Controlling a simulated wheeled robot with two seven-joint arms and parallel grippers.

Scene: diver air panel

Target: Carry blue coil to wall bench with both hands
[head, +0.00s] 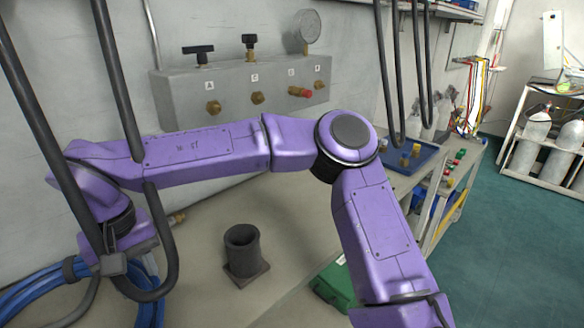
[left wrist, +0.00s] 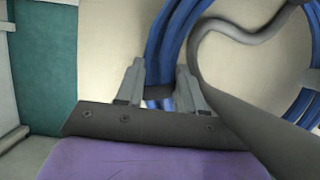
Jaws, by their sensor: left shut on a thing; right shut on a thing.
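The blue coil (head: 38,296) is at the lower left of the head view, at the wall bench (head: 205,295); I cannot tell whether it rests on the bench top. My right gripper (head: 120,268) is at the coil's right side, shut on it, with its fingertips partly hidden by a dark hose. My left gripper (left wrist: 159,88) shows only in the left wrist view, shut on the blue coil (left wrist: 170,45) at a dark band. The coil's lower left part is cut off by the head view's edge.
Dark hoses (head: 115,80) hang in front of my right arm; one crosses the left wrist view (left wrist: 225,95). A dark cup-shaped holder (head: 243,250) stands on the bench. A grey valve panel (head: 240,95) is on the wall. A blue tray (head: 425,155) lies farther right.

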